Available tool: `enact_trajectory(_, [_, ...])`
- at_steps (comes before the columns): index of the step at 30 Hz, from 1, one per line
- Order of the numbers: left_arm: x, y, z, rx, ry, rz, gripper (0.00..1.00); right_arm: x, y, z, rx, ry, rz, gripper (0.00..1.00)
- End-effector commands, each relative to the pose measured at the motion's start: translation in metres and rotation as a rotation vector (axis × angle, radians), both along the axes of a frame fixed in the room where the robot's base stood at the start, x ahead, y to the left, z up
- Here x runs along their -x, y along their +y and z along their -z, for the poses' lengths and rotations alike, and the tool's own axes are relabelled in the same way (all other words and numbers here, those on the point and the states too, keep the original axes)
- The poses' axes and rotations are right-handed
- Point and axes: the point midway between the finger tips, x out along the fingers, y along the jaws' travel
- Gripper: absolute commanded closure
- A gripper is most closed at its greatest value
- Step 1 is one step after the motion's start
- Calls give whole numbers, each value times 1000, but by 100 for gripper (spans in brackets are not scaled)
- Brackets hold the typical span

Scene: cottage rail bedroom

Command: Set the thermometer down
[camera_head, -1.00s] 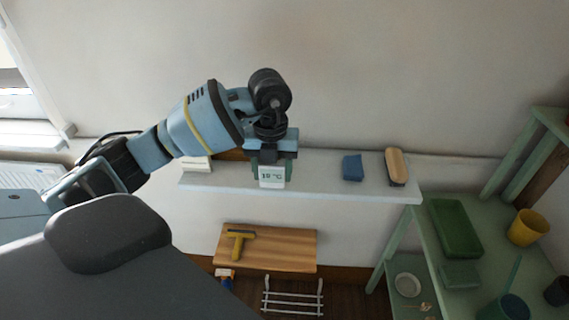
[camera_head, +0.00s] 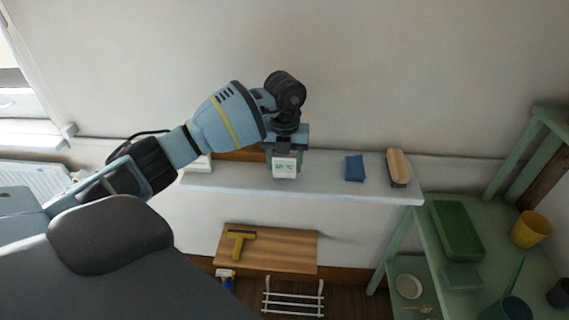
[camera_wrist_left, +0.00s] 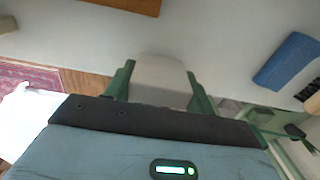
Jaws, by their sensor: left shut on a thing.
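The thermometer (camera_head: 284,167) is a small white block with a display facing the head camera. My left gripper (camera_head: 284,158) is shut on it, over the wall shelf (camera_head: 330,189). In the left wrist view the thermometer (camera_wrist_left: 160,80) shows as a pale grey block between the two green fingers. I cannot tell whether its base touches the shelf. My right gripper is not in view.
On the shelf, a blue sponge-like block (camera_head: 354,168) and a wooden brush (camera_head: 398,168) stand to the right. A green rack (camera_head: 420,215) stands at the right.

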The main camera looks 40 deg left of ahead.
Motion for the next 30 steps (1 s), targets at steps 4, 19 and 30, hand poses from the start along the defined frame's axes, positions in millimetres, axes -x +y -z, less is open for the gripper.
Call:
enact_trajectory(4, [0,0,9,1,-2,0,68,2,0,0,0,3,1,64])
enact_trajectory(19, [0,0,12,1,-2,0,28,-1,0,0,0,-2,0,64])
enact_trajectory(30, [0,0,9,1,-3,0,24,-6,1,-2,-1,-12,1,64])
